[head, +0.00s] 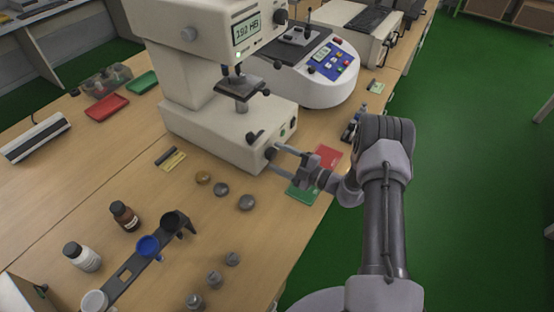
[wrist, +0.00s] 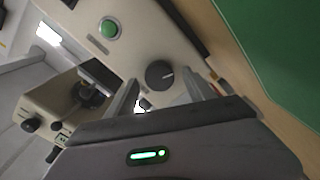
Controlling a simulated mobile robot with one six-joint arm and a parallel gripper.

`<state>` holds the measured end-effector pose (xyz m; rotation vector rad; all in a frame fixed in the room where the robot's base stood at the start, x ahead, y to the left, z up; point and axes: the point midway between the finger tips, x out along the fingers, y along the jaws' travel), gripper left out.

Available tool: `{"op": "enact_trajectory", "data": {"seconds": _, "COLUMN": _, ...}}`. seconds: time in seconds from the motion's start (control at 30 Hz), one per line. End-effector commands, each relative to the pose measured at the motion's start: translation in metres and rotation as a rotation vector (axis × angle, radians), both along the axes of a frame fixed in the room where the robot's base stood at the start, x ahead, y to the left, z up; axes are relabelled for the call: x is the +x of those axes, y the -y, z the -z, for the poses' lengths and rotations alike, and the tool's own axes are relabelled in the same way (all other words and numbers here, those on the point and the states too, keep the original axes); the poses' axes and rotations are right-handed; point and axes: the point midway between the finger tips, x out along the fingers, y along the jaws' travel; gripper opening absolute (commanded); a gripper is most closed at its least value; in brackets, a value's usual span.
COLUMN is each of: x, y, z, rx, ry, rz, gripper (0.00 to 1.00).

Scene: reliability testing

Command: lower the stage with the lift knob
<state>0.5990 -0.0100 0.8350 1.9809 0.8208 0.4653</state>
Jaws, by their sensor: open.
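The hardness tester (head: 190,117) is a cream machine on the wooden bench, with a lit readout of 192 HB. Its small dark stage (head: 240,88) sits on a short column above the base, below the indenter. A dark round knob (head: 270,153) is on the base's near face; I take it for the lift knob. In the wrist view the knob (wrist: 159,73) shows a pale pointer line. My gripper (head: 273,157) is open, with its fingertips at either side of the knob. In the wrist view my fingers (wrist: 163,84) flank it; contact cannot be told.
A green button (wrist: 109,27) is on the same panel as the knob. Another dark knob (head: 255,135) is close by. Red (head: 329,155) and green (head: 302,192) booklets lie under my wrist. Metal discs (head: 221,189), bottles (head: 125,215) and a dark rack (head: 134,270) stand in front.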

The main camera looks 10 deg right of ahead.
Motion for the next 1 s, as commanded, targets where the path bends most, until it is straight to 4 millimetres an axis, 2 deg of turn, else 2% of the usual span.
{"op": "enact_trajectory", "data": {"seconds": 0.37, "x": 0.0068, "y": -0.0067, "z": -0.0007, "rx": 0.001, "ry": 0.0, "rz": 0.001, "gripper": 0.62}}
{"op": "enact_trajectory", "data": {"seconds": 0.7, "x": 0.0065, "y": -0.0065, "z": -0.0005, "rx": 0.001, "ry": 0.001, "rz": 0.001, "gripper": 0.0}}
{"op": "enact_trajectory", "data": {"seconds": 1.0, "x": 0.0065, "y": -0.0065, "z": -0.0001, "rx": -0.035, "ry": 0.035, "rz": 0.0, "gripper": 0.0}}
